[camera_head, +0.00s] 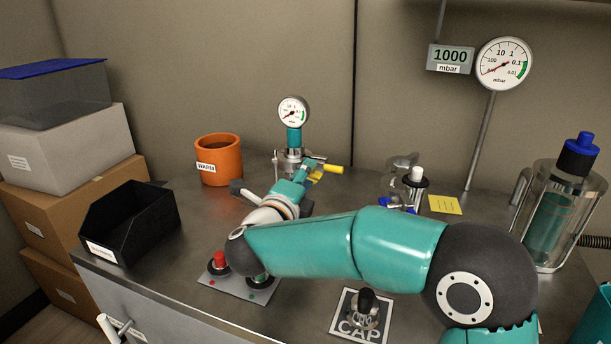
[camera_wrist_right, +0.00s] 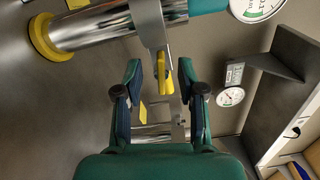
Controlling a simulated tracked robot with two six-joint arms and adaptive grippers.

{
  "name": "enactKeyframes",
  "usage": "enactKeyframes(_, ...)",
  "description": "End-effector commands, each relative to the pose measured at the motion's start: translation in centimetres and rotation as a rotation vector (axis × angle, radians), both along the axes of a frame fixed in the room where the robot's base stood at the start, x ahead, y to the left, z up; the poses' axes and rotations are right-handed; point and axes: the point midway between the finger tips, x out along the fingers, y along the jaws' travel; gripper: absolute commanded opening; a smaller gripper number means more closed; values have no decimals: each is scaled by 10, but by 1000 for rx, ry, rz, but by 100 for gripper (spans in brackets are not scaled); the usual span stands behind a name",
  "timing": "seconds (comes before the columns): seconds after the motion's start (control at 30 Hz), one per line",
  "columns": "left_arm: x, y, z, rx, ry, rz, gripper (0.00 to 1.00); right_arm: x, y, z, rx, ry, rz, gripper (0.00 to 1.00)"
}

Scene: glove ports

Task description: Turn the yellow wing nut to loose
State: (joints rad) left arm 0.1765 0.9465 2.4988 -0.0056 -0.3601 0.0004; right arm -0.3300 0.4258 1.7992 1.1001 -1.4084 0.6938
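The yellow wing nut (camera_wrist_right: 163,77) hangs from a metal clamp band (camera_wrist_right: 149,24) around a shiny tube in the right wrist view. My right gripper (camera_wrist_right: 158,72) is open, with one finger on each side of the nut. Gaps show between the nut and both fingers. In the head view my right gripper (camera_head: 306,178) is at the metal fitting below the small gauge, and a bit of yellow beside its fingers seems to be the nut. My own arm and fingers hide part of the fitting there. My left gripper is not in view.
A yellow-ended tube (camera_head: 333,169) sticks out right of the fitting. An orange pot (camera_head: 219,160) stands left, a black bin (camera_head: 130,222) further left. A glass vessel (camera_head: 405,178) and a large jar (camera_head: 563,215) stand right. A button panel (camera_head: 236,280) and CAP plate (camera_head: 359,327) lie in front.

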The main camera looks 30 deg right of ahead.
Motion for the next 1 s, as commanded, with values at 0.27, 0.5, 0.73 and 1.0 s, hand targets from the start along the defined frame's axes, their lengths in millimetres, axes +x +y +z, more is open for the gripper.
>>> enactKeyframes(0.27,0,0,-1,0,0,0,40,11,-12,0,0,1,1,39)
enactKeyframes(0.5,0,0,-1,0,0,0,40,11,-13,0,0,1,1,38)
enactKeyframes(0.73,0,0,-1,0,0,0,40,11,-12,0,0,1,1,0)
enactKeyframes(1.0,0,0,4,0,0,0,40,12,-12,0,-34,43,2,0)
